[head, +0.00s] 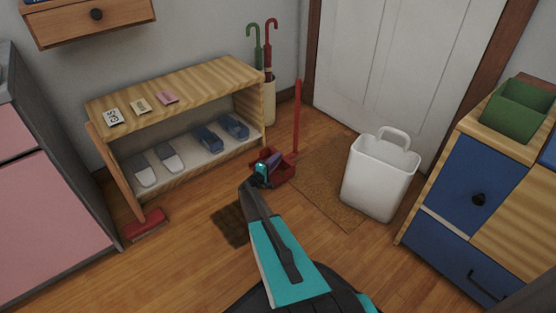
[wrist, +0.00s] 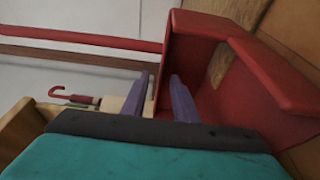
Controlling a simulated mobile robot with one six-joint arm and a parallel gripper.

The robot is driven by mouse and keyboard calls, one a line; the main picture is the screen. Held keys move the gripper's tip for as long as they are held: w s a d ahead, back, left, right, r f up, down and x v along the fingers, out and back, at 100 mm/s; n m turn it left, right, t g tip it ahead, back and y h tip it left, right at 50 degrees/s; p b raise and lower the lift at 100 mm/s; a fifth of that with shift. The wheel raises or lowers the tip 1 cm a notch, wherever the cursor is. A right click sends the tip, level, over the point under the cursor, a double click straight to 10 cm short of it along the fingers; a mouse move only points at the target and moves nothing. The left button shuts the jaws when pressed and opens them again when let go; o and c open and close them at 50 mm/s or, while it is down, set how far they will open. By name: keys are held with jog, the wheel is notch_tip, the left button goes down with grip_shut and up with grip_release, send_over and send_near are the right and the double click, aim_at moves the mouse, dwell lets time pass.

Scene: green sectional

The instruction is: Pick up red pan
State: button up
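The red pan is a dustpan (head: 284,174) with a tall thin handle (head: 297,115). It stands on the wood floor between the shoe shelf and the doormat. In the wrist view the pan (wrist: 225,75) is close and large, with its red handle (wrist: 80,36) running off to the left. My gripper (head: 270,165) is at the pan, partly hiding it in the head view. In the wrist view my gripper's two purple fingers (wrist: 163,90) are apart, with the pan's near side wall seemingly between them. I cannot tell whether they touch it.
A wooden shoe shelf (head: 172,98) stands behind left, with a red brush (head: 146,224) on the floor before it. An umbrella stand (head: 268,100) is behind the pan. A white bin (head: 380,180) stands right on the doormat (head: 325,195). A blue-drawer cabinet (head: 470,195) is far right.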

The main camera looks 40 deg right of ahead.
grip_shut()
jog(key=shift+r, duration=0.15)
jog(key=s+a+r+p, duration=0.4)
jog(key=s+a+p, duration=0.5)
jog(key=s, duration=0.3)
jog(key=shift+s+a+r, duration=0.25)
jog(key=shift+a+r, duration=0.15)
jog(key=shift+a, duration=0.15)
dwell(0.6)
